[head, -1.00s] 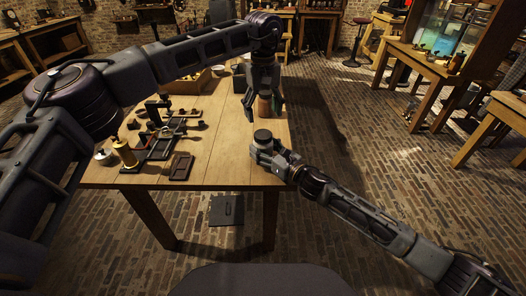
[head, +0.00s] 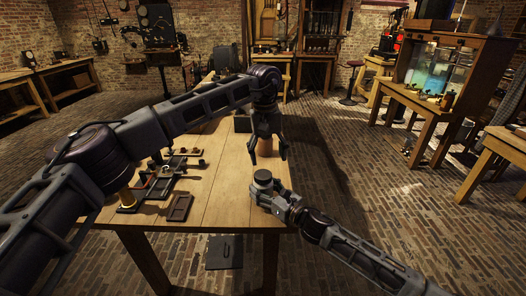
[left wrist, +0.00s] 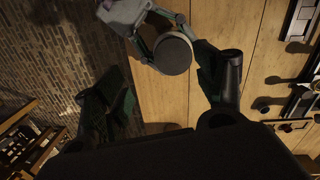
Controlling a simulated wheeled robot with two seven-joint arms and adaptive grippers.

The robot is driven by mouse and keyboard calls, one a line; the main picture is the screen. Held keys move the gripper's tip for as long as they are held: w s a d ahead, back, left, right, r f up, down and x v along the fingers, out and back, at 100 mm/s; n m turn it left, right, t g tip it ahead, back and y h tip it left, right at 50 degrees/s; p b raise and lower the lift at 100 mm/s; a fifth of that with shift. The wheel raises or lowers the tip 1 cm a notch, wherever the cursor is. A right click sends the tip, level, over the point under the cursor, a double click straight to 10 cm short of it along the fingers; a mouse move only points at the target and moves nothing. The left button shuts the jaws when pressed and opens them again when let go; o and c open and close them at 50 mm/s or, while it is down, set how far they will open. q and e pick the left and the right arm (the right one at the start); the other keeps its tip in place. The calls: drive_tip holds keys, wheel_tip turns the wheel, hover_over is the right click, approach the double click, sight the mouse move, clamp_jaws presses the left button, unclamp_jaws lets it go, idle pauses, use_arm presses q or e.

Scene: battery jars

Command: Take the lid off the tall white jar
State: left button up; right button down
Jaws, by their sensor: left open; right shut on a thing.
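A round dark lid (head: 263,175) shows at the near right end of the wooden table, on top of a jar held by my right gripper (head: 262,190). The lid also shows as a grey-black disc (left wrist: 173,54) in the left wrist view. The jar's body is mostly hidden by the lid and the right gripper, so its colour is hard to tell. My right gripper is shut around the jar, below the lid. My left gripper (head: 268,157) is open, fingers pointing down, above and behind the lid and apart from it.
A brownish cylinder (head: 265,146) stands behind the left gripper's fingers. A dark tray (head: 180,207) and a rack with small parts (head: 160,185) lie on the left of the table (head: 225,190). Bare wood lies between them and the jar.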

sight(263, 174)
use_arm(q)
drive_tip(key=shift+w+a+r+m, duration=0.1)
drive_tip(key=shift+a+r+m, duration=0.1)
drive_tip(key=shift+m, duration=0.4)
drive_tip(key=shift+w+a+r+m, duration=0.1)
drive_tip(key=shift+a+r+m, duration=0.05)
drive_tip(key=shift+m, duration=0.45)
drive_tip(key=shift+w+a+m+y, duration=0.1)
drive_tip(key=shift+a+m+y, duration=0.1)
drive_tip(key=shift+m, duration=0.4)
drive_tip(key=shift+a+m+y, duration=0.1)
drive_tip(key=shift+m+y, duration=0.1)
drive_tip(key=shift+m, duration=0.4)
drive_tip(key=shift+a+m, duration=0.1)
drive_tip(key=shift+m, duration=0.9)
drive_tip(key=shift+f, duration=0.2)
drive_tip(key=shift+f, duration=3.8)
drive_tip(key=shift+c, duration=0.5)
